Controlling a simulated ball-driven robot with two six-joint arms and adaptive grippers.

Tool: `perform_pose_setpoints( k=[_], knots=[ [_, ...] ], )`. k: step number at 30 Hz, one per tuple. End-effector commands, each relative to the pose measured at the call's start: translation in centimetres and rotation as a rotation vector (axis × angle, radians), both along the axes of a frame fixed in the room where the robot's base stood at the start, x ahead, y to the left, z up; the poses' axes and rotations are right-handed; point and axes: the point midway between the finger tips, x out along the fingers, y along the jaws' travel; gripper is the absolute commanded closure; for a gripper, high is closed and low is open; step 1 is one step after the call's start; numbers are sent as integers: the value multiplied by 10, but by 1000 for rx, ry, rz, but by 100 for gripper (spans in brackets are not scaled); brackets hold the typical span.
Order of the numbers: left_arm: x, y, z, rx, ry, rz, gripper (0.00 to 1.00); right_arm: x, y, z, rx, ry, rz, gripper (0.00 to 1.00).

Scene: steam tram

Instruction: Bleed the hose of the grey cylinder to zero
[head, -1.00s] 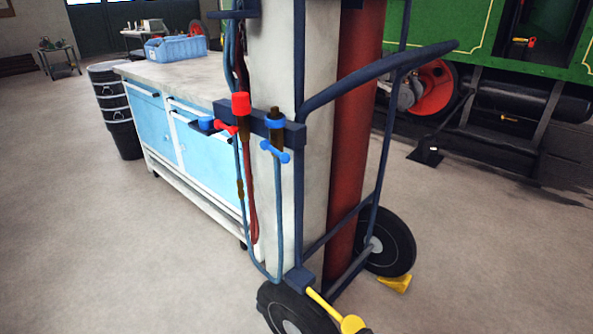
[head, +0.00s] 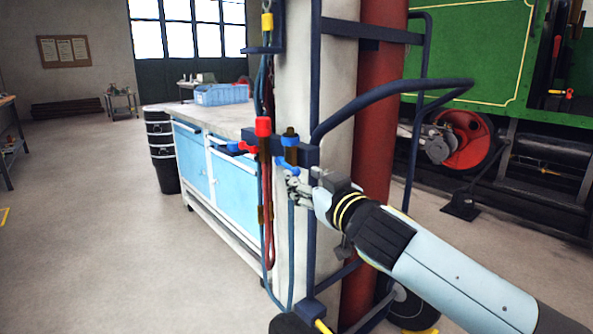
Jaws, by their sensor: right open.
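The grey cylinder (head: 292,235) stands upright on a dark blue trolley (head: 395,92), beside a red cylinder (head: 375,120). On the trolley's crossbar hang two hose ends: one with a red cap (head: 263,127) and red lever, one with a blue collar (head: 290,139) and blue lever (head: 288,167). A blue hose (head: 291,250) runs down from the blue-levered end. My right gripper (head: 290,183) is open, its fingertips just below and close to the blue lever; I cannot tell if they touch it. My left gripper is not in view.
A workbench (head: 207,110) with light blue doors and a blue crate (head: 221,94) stands behind to the left. A green locomotive (head: 470,50) is behind at the right. The floor at left is clear.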

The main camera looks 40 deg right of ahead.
Motion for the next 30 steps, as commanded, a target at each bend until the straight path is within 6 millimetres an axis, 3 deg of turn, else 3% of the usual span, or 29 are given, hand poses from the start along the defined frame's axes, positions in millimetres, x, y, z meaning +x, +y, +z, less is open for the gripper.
perform_pose_setpoints(
  k=[3, 9, 19, 27, 30],
  knots=[
    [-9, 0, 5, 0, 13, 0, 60, 22, -3, 2, 2, -1, -1, 57],
    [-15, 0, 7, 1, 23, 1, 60, 43, -7, 0, 1, 2, 0, 57],
    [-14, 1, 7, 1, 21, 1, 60, 46, -7, -1, 0, 2, 0, 57],
    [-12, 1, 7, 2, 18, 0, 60, 46, -7, -1, 0, 2, 0, 92],
    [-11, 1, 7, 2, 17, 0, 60, 46, -7, -1, 0, 2, 0, 100]
  ],
)
